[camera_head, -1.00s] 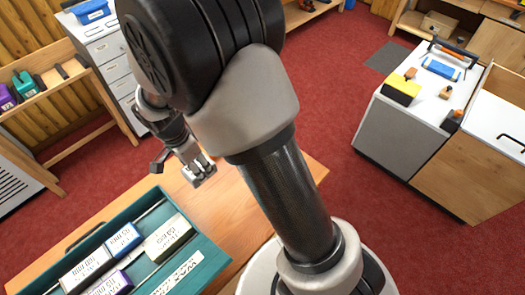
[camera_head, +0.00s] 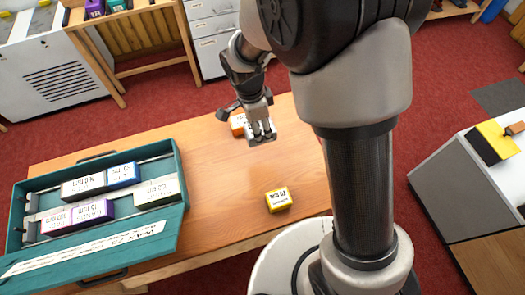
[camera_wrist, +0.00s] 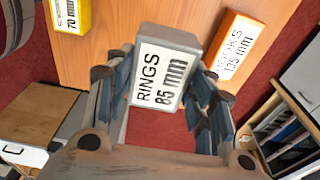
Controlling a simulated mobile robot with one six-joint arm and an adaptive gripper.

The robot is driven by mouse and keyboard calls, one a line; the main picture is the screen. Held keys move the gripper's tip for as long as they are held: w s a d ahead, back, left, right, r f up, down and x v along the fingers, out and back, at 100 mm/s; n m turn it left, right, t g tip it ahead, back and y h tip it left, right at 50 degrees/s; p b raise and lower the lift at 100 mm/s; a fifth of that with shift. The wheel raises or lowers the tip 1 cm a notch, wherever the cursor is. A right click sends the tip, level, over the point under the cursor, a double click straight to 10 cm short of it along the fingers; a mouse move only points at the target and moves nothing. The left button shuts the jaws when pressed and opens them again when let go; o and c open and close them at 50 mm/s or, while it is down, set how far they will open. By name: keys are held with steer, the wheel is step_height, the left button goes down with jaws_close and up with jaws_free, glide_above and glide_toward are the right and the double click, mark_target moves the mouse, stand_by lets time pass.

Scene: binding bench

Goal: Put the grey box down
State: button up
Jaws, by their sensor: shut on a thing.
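The grey box (camera_wrist: 170,62), labelled "RINGS 85 mm", is between the fingers of my gripper (camera_wrist: 160,95) in the wrist view, with the wooden table beyond it. My gripper is shut on it. In the head view my gripper (camera_head: 260,125) is over the far right part of the table (camera_head: 215,185); the fingers largely cover the box there. I cannot tell whether the box touches the table.
An orange box (camera_wrist: 240,45), labelled 135 mm, is close beside the grey box. A yellow box (camera_head: 278,199) stands nearer the table's front edge. An open teal case (camera_head: 170,222) with several boxes fills the table's left. The table's middle is clear.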

step_height(320, 180, down, 14)
steer(key=b, duration=0.3)
steer(key=shift+w+r, duration=0.1)
steer(key=shift+r, duration=0.05)
steer(key=shift+f+b, duration=0.2)
steer(key=shift+b, duration=0.1)
steer(key=o, duration=1.1)
steer(key=shift+r, duration=0.1)
